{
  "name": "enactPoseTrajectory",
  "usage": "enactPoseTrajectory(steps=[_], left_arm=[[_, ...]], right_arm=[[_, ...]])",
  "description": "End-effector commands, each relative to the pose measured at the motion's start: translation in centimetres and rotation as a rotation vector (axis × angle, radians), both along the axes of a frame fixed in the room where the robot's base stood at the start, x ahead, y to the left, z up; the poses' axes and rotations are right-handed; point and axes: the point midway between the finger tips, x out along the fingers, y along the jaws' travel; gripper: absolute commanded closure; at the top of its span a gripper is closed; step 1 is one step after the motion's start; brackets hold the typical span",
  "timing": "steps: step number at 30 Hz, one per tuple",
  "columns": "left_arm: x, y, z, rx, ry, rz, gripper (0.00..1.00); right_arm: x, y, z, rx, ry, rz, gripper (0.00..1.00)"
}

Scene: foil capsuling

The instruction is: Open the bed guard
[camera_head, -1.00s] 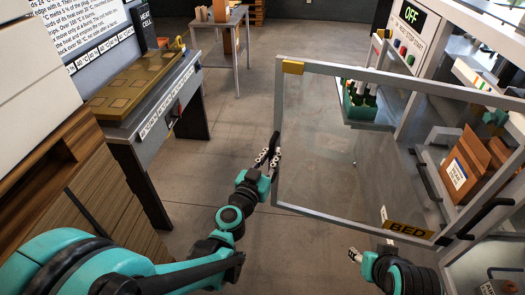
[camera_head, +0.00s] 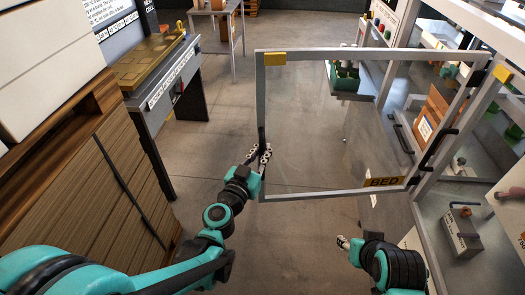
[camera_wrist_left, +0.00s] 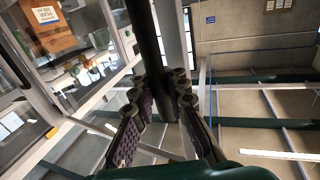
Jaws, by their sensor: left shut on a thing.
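The bed guard is a clear panel in a grey frame (camera_head: 330,193) with a yellow BED label (camera_head: 383,182) at its lower right. It stands swung out from the machine at the right, across the aisle. My left gripper (camera_head: 260,152) is at the guard's free left edge, shut on its dark upright handle (camera_head: 261,122). The left wrist view shows the fingers (camera_wrist_left: 160,95) around this dark bar (camera_wrist_left: 146,35). My right gripper (camera_head: 343,243) is low, in front of the guard and apart from it; its finger gap is too small to judge.
A wooden cabinet (camera_head: 100,185) and a grey bench with a brass plate (camera_head: 145,62) line the left side. A green bottle carrier (camera_head: 345,78) shows behind the guard. A cardboard box (camera_head: 432,115) and a grey block (camera_head: 460,232) sit in the machine. The floor between is clear.

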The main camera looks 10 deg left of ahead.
Motion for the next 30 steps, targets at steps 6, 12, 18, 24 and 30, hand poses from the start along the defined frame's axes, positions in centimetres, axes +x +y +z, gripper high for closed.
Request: enactPoseTrajectory(steps=[6,12,18,24,30], left_arm=[[0.0,0.2,0.0,0.0,0.0,0.006,1.0],[0.0,0.2,0.0,0.0,0.0,0.006,0.65],[0.0,0.1,0.0,0.0,0.0,0.003,0.65],[-1.0,0.4,0.0,0.0,0.0,0.003,0.65],[-4.3,1.4,0.0,0.0,0.0,0.005,0.65]], right_arm=[[0.0,0.0,0.0,0.0,0.0,0.0,0.55],[0.0,0.0,0.0,0.0,0.0,0.0,0.55],[0.0,0.0,0.0,0.0,0.0,0.0,0.55],[0.0,0.0,0.0,0.0,0.0,0.0,0.55],[0.0,0.0,0.0,0.0,0.0,0.0,0.55]])
